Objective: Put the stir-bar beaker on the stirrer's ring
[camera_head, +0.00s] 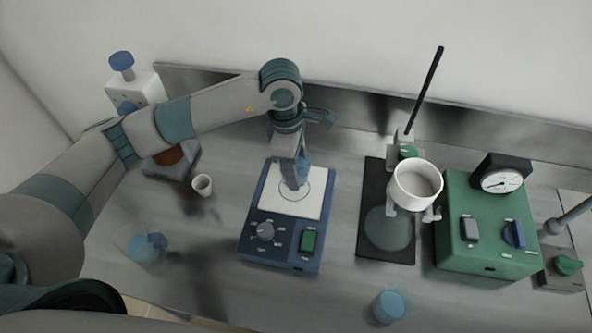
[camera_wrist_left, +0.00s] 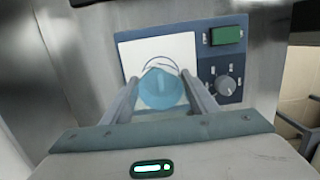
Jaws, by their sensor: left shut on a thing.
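The stirrer (camera_head: 255,240) is a blue box with a white top plate, a grey knob and a green switch; it also shows in the left wrist view (camera_wrist_left: 205,60). A dark ring (camera_head: 307,196) is drawn on the plate, partly hidden by my gripper and the beaker. My left gripper (camera_head: 293,182) is shut on a blue, see-through beaker (camera_wrist_left: 160,88) above the plate. A pale mark inside the beaker may be the stir bar. In the left wrist view, part of the ring line shows beyond the beaker. I cannot tell whether the beaker touches the plate.
Other blue beakers stand at the front left (camera_head: 147,248) and front right (camera_head: 389,306). A small white cup (camera_head: 202,185) is left of the stirrer. A white pot (camera_head: 415,185) is held over a black stand (camera_head: 371,210), beside a green box (camera_head: 485,250) with a gauge.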

